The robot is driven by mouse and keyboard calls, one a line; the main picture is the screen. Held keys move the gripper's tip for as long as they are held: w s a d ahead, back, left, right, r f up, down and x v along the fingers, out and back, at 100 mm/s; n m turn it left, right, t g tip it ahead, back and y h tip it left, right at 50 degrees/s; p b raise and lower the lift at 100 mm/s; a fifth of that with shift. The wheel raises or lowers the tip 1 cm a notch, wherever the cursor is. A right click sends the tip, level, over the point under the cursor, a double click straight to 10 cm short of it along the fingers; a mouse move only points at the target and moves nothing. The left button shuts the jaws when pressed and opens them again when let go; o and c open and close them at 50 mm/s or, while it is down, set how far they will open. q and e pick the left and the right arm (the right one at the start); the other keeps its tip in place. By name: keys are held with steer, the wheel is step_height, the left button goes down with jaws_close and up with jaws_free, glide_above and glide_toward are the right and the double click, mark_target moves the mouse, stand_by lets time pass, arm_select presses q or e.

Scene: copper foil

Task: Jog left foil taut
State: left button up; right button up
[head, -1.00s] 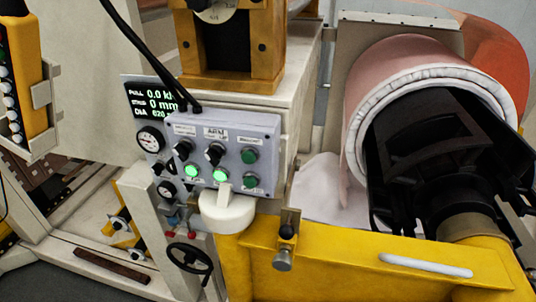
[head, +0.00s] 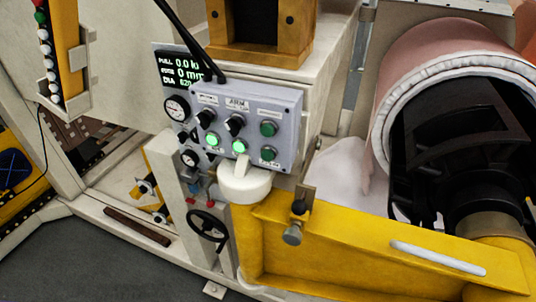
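The copper foil roll (head: 455,45) sits at the right on a dark core (head: 455,150), with a white layered edge. A pale loose sheet (head: 338,170) hangs to the left of the roll. The grey control box (head: 245,118) is in the middle, with black selector knobs, green buttons and two lit green lamps. A dark display (head: 183,75) behind it reads PULL 0.0, a second line 0 mm and DIA about 620; the last digits are partly covered. Neither of my grippers shows.
A yellow arm (head: 340,245) runs under the roll, with a white knob (head: 243,183) near its left end. A black handwheel (head: 208,225) is below the box. A yellow-edged button panel (head: 62,50) stands at upper left. Grey floor (head: 80,255) is clear at lower left.

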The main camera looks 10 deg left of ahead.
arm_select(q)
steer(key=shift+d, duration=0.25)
